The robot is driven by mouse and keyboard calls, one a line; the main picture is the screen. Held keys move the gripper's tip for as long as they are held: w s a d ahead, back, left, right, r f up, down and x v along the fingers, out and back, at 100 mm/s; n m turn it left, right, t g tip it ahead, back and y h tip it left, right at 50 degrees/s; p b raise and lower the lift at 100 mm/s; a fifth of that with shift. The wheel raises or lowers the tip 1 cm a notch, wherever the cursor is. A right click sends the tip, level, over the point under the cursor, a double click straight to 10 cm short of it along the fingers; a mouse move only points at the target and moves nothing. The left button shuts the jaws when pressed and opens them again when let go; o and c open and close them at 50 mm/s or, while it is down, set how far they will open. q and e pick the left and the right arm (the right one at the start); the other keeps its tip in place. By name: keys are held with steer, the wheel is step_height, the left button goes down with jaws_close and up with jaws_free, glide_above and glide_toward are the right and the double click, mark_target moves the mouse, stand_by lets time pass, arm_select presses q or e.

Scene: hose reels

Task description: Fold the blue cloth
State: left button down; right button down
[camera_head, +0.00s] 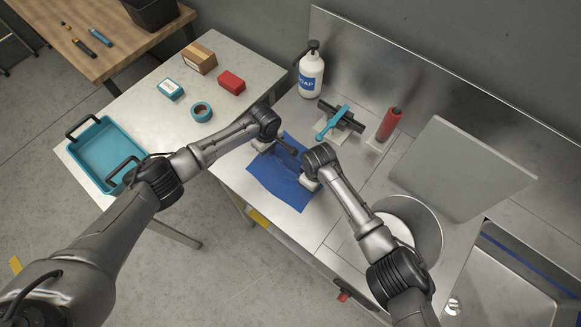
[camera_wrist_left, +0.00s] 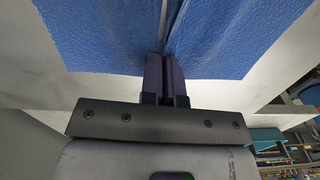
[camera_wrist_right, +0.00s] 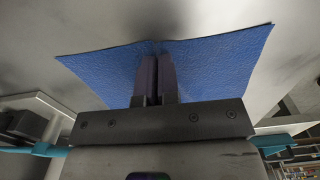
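The blue cloth (camera_head: 278,187) lies on the metal worktop in the head view, with a raised crease across it. My left gripper (camera_wrist_left: 166,62) is at the cloth's upper-left part in the head view. In the left wrist view its fingers are close together, with the cloth (camera_wrist_left: 110,35) bunched into a crease between them. My right gripper (camera_wrist_right: 157,63) is at the cloth's right side. Its fingers are nearly together on the cloth (camera_wrist_right: 215,65), which is kinked at their tips. In the head view my wrists hide both pairs of fingertips and part of the cloth.
A soap bottle (camera_head: 311,72), a rack with a teal-handled tool (camera_head: 333,122) and a red cylinder (camera_head: 389,124) stand behind the cloth. A teal tray (camera_head: 86,150), boxes and tape are on the left table.

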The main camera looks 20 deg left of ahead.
arm_select(q)
steer(key=shift+r, duration=0.1)
